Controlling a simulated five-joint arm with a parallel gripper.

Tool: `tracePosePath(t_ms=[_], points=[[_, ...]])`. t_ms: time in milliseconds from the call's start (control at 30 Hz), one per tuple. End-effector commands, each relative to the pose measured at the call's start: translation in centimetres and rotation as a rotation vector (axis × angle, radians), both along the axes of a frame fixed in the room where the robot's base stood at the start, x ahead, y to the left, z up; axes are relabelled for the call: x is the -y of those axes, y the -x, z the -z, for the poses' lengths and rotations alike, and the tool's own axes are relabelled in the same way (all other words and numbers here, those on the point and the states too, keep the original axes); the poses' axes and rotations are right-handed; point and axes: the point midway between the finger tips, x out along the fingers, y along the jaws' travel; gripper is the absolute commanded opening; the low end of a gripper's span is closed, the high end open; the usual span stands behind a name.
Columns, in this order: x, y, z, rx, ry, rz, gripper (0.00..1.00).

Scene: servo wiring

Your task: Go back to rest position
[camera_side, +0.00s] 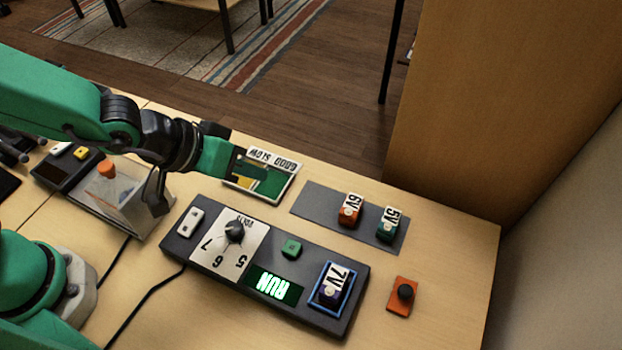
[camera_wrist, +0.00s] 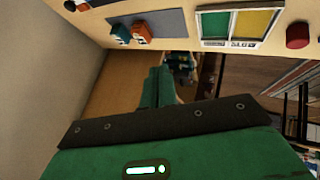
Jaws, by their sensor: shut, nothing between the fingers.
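My gripper (camera_side: 222,160) is raised over the far side of the table, near the GOOD/SLOW panel, with its fingers together and nothing held. In the wrist view its green fingers (camera_wrist: 158,86) point away from the camera. The dark control box (camera_side: 318,318) lies below and right of it in the side view. It has a dial (camera_side: 235,232), a green button (camera_side: 291,248) and a lit RUN display (camera_side: 273,285). A dark block labelled 7V (camera_side: 331,287) sits in its blue-framed socket.
The GOOD/SLOW panel (camera_side: 262,174) has green and yellow fields. An orange 6V block (camera_side: 349,211) and a green 5V block (camera_side: 388,225) stand on a grey mat (camera_side: 313,205). An orange button box (camera_side: 402,297) is right. A clear box (camera_side: 128,200) stands left.

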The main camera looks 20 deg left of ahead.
Motion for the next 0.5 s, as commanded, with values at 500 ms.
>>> tracePosePath(t_ms=[500], points=[[-16.4,-0.1,-6.9,0.007,-0.253,-0.118,0.0]])
